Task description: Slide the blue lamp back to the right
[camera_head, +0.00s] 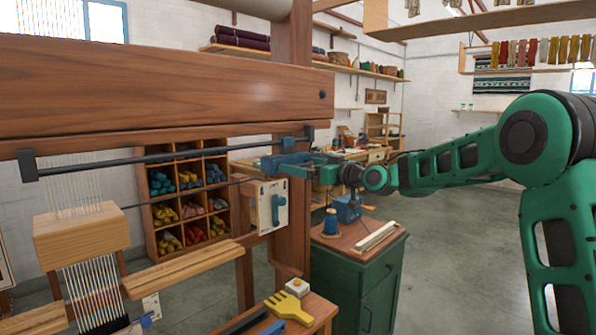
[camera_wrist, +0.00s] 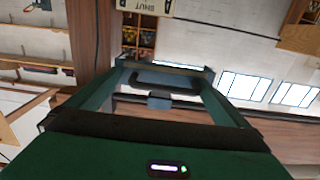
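The blue lamp (camera_head: 270,164) hangs at the right part of the dark rail (camera_head: 170,156) under the loom's wooden beam in the head view. My gripper (camera_head: 300,168) is at the lamp, coming from the right. In the wrist view a blue-grey body (camera_wrist: 165,74), likely the lamp, lies between and just beyond my gripper's (camera_wrist: 163,84) widely spaced green fingers. The fingers look open; I cannot tell whether either one touches the lamp. Part of the lamp is hidden by my gripper in the head view.
A dark bracket (camera_head: 297,142) ends the rail at the right post (camera_head: 293,75). A pale panel with a green handle (camera_head: 274,204) hangs below. A green cabinet (camera_head: 368,285) with a blue cone of yarn (camera_head: 330,222) stands below right. The floor (camera_head: 450,255) at right is clear.

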